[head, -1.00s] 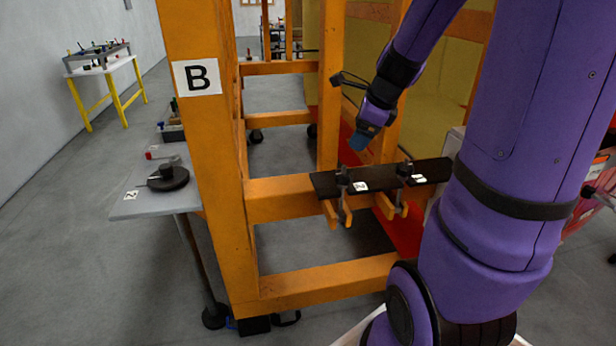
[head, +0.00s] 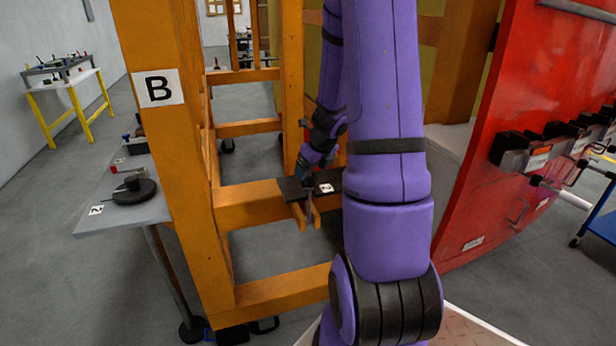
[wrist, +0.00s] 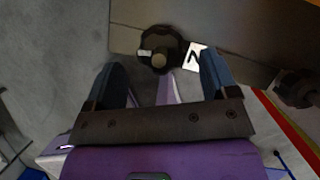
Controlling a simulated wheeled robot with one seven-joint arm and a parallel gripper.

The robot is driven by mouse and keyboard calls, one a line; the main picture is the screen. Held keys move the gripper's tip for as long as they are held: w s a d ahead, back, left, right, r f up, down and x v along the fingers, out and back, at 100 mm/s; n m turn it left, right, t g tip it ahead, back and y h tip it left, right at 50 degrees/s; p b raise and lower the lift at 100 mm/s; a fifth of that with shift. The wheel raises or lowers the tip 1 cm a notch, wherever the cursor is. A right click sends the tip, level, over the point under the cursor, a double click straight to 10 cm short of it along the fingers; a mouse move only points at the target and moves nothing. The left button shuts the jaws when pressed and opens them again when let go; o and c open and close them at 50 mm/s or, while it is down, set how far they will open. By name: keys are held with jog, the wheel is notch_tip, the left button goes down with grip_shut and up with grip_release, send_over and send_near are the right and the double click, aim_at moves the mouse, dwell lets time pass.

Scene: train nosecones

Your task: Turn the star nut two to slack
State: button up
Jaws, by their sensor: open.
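A black star nut (wrist: 160,42) sits on the dark plate (wrist: 240,22) in the wrist view, with a white tag (wrist: 197,57) beside it. The tag seems to read 2. My gripper (wrist: 160,75) is open and empty, its blue fingers to either side of the nut and short of it in the picture. I cannot tell its height over the nut. In the head view my gripper (head: 302,172) is at the left end of the plate (head: 330,177) and hides that nut. A second star nut (wrist: 296,88) shows at the wrist view's right edge.
The orange frame (head: 250,207) carries the plate, and its post marked B (head: 160,100) stands to the left. A grey side table (head: 125,215) holds a black round part (head: 135,191). A red panel (head: 500,170) with black holders stands at the right.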

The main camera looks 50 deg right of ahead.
aim_at(309, 176)
jog(key=shift+x, duration=1.9)
jog(key=shift+c, duration=0.3)
jog(key=c, duration=0.9)
